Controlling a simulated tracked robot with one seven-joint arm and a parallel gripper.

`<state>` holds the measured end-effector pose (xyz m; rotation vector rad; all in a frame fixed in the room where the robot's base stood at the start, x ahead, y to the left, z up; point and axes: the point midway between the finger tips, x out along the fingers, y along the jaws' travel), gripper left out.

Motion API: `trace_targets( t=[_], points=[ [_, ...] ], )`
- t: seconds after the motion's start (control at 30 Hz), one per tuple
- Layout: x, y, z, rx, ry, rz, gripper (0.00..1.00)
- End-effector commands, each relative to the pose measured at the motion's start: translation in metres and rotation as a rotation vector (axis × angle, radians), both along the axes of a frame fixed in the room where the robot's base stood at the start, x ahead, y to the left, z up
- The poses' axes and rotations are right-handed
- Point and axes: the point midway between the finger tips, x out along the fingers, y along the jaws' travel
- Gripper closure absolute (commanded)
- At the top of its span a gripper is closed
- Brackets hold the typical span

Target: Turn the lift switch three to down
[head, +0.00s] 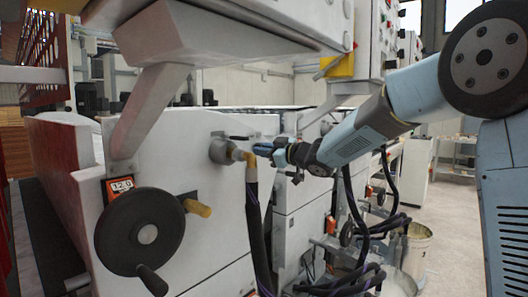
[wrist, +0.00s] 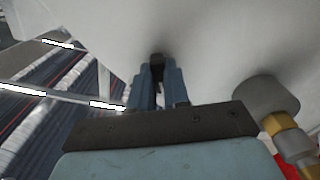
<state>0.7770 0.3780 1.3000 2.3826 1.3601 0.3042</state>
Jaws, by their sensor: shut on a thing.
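The lift switch, a small black knob (wrist: 157,60), sticks out of the white machine panel in the wrist view. My gripper (wrist: 157,72) has its two blue fingers on either side of this knob and is shut on it. In the head view my gripper (head: 262,150) reaches from the right to the white panel. A short dark lever (head: 238,138) shows just left of the fingertips there. The knob's turned position cannot be read, as the fingers hide much of it.
A grey fitting with a brass elbow (head: 236,153) and a hanging dark hose (head: 254,215) are close to my gripper. A black handwheel (head: 139,232) sits at the front left. Loose cables (head: 350,280) and a bucket (head: 410,248) are at the lower right.

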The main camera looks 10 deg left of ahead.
Motion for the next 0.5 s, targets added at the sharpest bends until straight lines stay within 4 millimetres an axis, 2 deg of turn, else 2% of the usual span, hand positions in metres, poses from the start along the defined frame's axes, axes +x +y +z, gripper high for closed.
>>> trace_targets(
  t=[0.5],
  points=[
    [-0.0011,0.0010,-0.0012,-0.052,-0.084,0.002,1.00]
  ],
)
